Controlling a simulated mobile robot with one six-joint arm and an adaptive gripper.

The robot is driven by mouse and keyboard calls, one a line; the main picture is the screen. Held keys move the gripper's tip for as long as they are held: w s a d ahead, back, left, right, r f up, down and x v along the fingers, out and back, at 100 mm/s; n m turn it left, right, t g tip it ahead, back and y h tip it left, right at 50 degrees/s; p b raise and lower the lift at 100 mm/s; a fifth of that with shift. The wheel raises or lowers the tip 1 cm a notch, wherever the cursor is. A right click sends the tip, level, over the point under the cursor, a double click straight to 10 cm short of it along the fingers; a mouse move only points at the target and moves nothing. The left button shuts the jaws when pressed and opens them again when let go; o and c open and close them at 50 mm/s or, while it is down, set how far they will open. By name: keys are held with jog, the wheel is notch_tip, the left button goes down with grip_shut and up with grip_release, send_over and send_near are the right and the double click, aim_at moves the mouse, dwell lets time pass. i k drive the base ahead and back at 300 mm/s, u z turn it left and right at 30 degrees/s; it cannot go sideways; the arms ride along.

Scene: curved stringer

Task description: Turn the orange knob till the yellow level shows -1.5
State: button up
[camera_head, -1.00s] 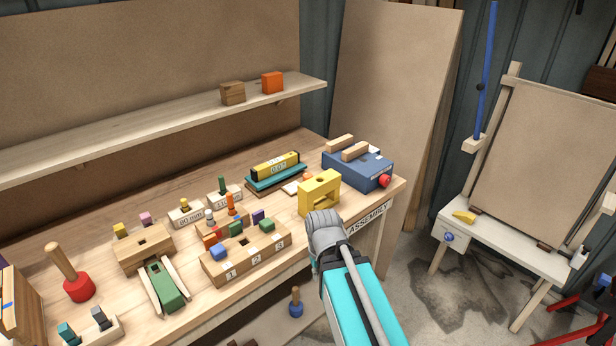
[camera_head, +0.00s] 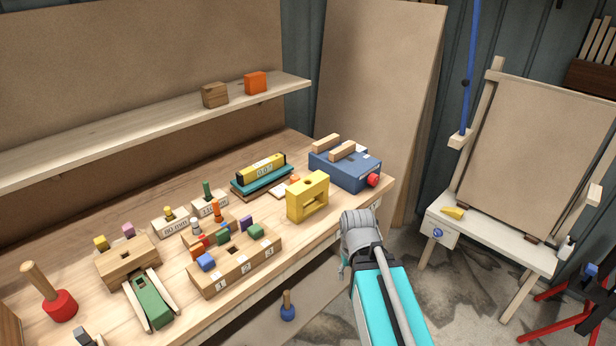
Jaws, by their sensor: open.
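The yellow level (camera_head: 262,167) lies on a teal base (camera_head: 264,182) toward the back of the workbench. Its display is too small to read with certainty. A small orange piece (camera_head: 293,181) shows at the right end of the base, but I cannot tell whether it is the orange knob. My gripper (camera_head: 352,240) is at the end of the grey and teal arm, off the bench's front edge, right of and nearer than the level. It is open and touches nothing that I can see. Its fingertips are mostly hidden by the wrist.
A yellow block with an opening (camera_head: 308,197) stands between my gripper and the level. A blue box with a red knob (camera_head: 373,180) is at the bench's right end. Several wooden fixtures fill the left. An easel (camera_head: 532,150) stands at right; floor between is clear.

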aim_at(294, 178)
jog(key=z, duration=1)
jog(key=k, duration=0.45)
jog(key=u, duration=1.05)
jog(key=i, duration=1)
jog(key=u, duration=0.05)
